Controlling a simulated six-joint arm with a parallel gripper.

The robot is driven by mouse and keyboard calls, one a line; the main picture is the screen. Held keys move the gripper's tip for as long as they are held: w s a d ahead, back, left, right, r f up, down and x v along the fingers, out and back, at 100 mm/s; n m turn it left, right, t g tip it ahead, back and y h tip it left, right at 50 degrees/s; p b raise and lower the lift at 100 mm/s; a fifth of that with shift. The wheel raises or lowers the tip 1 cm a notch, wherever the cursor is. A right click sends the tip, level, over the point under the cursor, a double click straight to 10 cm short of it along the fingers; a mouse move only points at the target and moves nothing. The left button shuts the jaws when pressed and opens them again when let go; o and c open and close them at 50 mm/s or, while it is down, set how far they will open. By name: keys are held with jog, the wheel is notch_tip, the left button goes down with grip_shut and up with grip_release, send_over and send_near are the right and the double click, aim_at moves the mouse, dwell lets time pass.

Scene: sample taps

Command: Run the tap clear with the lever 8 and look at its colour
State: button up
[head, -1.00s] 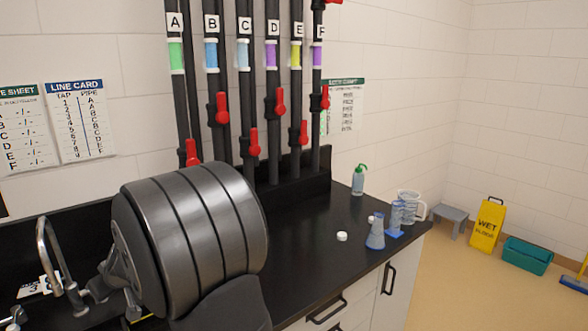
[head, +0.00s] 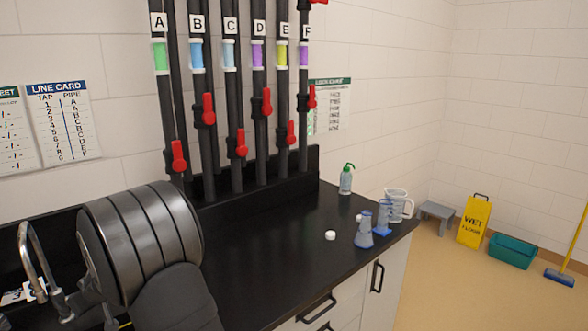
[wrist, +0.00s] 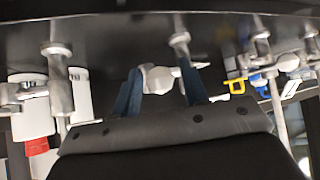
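In the wrist view my gripper (wrist: 161,92) has two dark blue fingers standing apart. A pale, rounded tap part (wrist: 160,78) shows between them; whether they touch it I cannot tell. A metal tap stem (wrist: 180,45) rises just right of it. Another tap (wrist: 58,75) is on the left and one more (wrist: 262,50) on the right. In the head view a chrome tap spout (head: 33,262) stands at the left edge. My arm hides the other taps and my gripper there. No lever number 8 is readable, and no running water shows.
The line card (head: 62,120) hangs on the left wall. Pipes with coloured bands and red valve handles (head: 241,143) stand behind the black counter (head: 280,235). Mid-counter is clear.

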jog(key=v, duration=0.8)
jog(key=shift+a+f, duration=0.1)
dwell(0.4)
jog(key=shift+x, duration=1.75)
jog(key=shift+w+a+f, duration=0.1)
